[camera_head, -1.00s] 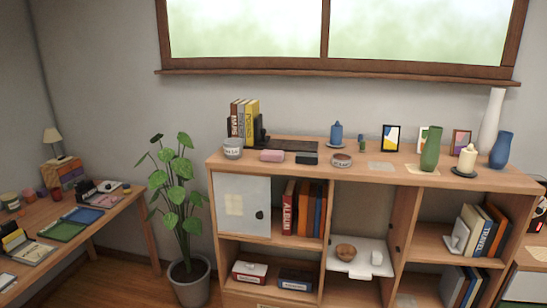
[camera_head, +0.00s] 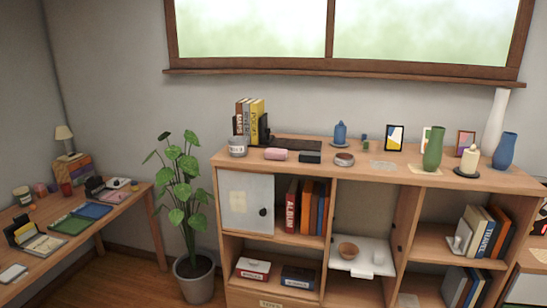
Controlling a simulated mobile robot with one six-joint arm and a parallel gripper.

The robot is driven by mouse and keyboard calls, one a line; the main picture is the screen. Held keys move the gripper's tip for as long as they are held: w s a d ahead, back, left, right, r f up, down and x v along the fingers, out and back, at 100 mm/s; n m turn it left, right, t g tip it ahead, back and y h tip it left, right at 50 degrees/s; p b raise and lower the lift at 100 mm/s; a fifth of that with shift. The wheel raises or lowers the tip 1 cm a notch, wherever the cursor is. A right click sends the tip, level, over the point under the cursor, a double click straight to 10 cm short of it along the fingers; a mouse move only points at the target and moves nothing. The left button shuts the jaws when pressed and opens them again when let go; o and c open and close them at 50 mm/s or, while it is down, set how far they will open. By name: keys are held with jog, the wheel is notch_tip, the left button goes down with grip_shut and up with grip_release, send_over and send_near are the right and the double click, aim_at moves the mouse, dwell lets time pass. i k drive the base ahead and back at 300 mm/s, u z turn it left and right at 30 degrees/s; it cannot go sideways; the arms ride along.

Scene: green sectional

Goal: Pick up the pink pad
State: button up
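A flat pinkish pad (camera_head: 112,196) lies on the wooden desk (camera_head: 40,268) at the left. It is next to a blue pad (camera_head: 93,210), and a green pad (camera_head: 70,224) lies nearer. The pinkish pad is small in the view and its edges are hard to make out. A separate small pink block (camera_head: 276,154) sits on top of the wooden cabinet. My gripper is not in view.
The desk also holds a lamp (camera_head: 64,136), a book stand, cups and a white device (camera_head: 13,273). A potted plant (camera_head: 194,280) stands on the floor between desk and cabinet (camera_head: 370,177). Some bare floor shows between desk and plant.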

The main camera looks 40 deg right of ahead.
aim_at(281, 155)
jog(key=u, duration=0.2)
jog(key=k, duration=0.5)
jog(key=u, duration=0.95)
jog(key=k, duration=0.85)
jog(key=u, duration=0.2)
jog(key=i, duration=0.9)
jog(key=z, duration=0.85)
jog(key=i, duration=1.55)
jog(key=u, duration=0.05)
